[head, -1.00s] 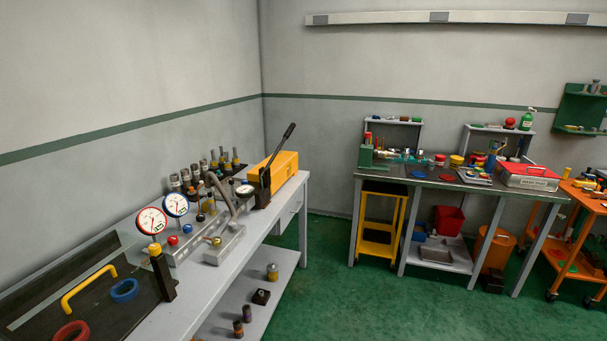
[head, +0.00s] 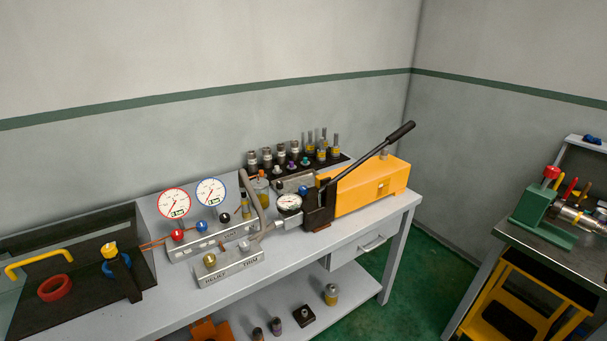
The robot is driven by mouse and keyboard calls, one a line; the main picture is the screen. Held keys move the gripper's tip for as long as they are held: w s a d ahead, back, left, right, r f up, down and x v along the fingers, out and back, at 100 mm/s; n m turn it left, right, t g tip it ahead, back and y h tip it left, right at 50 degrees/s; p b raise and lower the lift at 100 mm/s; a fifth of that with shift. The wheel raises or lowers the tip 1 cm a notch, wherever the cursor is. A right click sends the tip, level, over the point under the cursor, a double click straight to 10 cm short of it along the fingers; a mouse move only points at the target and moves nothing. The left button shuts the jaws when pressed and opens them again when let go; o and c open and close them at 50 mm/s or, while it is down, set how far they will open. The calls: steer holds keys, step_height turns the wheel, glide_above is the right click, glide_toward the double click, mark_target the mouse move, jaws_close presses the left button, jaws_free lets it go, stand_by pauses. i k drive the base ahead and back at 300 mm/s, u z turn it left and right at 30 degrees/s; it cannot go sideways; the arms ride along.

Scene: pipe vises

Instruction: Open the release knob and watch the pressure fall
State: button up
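A yellow hand pump (head: 375,185) with a long black lever (head: 378,148) stands on the grey bench. A small dial gauge (head: 289,202) sits at its left end, and a small blue knob (head: 303,190) shows near it. A red-rimmed gauge (head: 174,203) and a blue-rimmed gauge (head: 211,192) stand over a grey block with red (head: 177,236), blue (head: 201,226) and black (head: 224,217) knobs. In front, a block marked RELIEF and TRIM carries a brass knob (head: 209,260). I cannot tell which knob is the release, nor read the needles. My gripper is out of view.
Several fittings stand on a dark rack (head: 336,164) behind the pump. A second workbench (head: 548,262) stands at the right. Green floor (head: 425,262) is open between the benches.

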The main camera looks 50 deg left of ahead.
mark_target(302, 191)
steer(key=u, duration=0.6)
steer(key=i, duration=1.3)
steer(key=u, duration=1.8)
steer(key=i, duration=0.9)
steer(key=u, duration=0.75)
